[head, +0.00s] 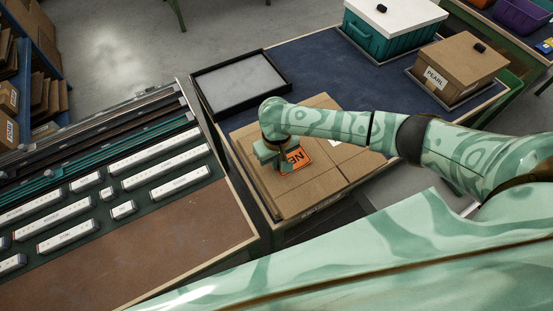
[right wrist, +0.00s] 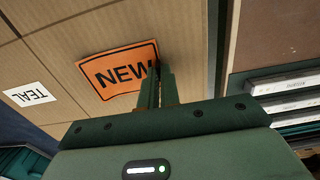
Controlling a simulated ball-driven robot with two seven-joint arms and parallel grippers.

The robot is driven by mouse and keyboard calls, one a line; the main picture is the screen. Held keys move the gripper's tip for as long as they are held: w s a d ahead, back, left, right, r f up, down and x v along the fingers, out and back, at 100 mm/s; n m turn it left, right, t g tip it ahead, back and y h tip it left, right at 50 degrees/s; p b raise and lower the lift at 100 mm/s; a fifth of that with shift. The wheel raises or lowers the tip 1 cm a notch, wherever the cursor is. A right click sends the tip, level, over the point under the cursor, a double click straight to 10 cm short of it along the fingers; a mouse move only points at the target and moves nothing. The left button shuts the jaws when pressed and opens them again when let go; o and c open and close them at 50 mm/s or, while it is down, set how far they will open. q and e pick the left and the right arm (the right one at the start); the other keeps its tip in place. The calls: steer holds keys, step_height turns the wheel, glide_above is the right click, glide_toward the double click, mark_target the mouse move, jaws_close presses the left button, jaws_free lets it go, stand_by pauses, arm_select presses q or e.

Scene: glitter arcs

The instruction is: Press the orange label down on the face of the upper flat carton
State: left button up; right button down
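The orange label (head: 296,158) with black lettering lies on the brown top face of the upper flat carton (head: 300,190). My right gripper (head: 268,163) points down at the label's left side in the head view. In the right wrist view its fingers (right wrist: 158,80) are together at the label's right edge and hide part of it. Whether the fingertips touch the face cannot be told. My left gripper is not in view.
A black-rimmed tray (head: 240,83) lies behind the carton. A teal crate (head: 385,40) with a white lid and a brown box marked PEARL (head: 460,65) stand at the back right. A rack of white labelled strips (head: 150,160) lies left. Blue mat between is clear.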

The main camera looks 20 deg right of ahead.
steer(key=shift+f, duration=0.1)
steer(key=c, duration=1.1)
jaws_free()
steer(key=shift+c, duration=0.2)
step_height(320, 180, up, 7)
steer(key=p, duration=0.9)
steer(key=shift+s, duration=0.1)
